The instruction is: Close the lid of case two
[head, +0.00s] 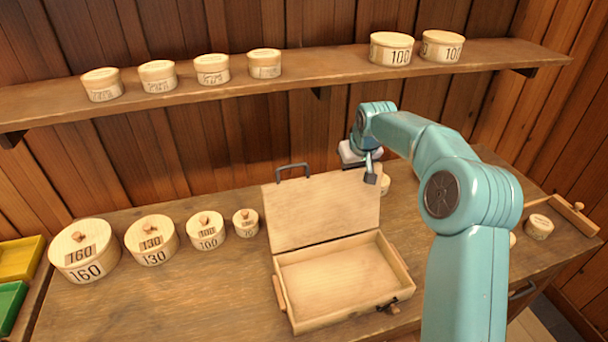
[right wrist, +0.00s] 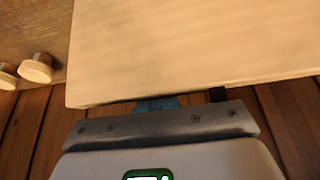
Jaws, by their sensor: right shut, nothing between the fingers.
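The wooden case (head: 340,275) stands open and empty on the bench, with no number readable on it. Its lid (head: 325,212) stands up at the back, leaning slightly backward, with a dark handle (head: 292,170) on its top edge. My right gripper (head: 371,173) is shut and empty at the lid's upper right corner. In the right wrist view the lid (right wrist: 200,45) fills the upper part and hides most of the fingers. I cannot tell whether they touch it. My left gripper is not in view.
Several round lidded boxes (head: 152,241) stand in a row left of the case. A wall shelf (head: 320,68) with more round boxes runs above. Green and yellow bins (head: 18,258) sit at the left edge. A small box (head: 539,227) is at the right.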

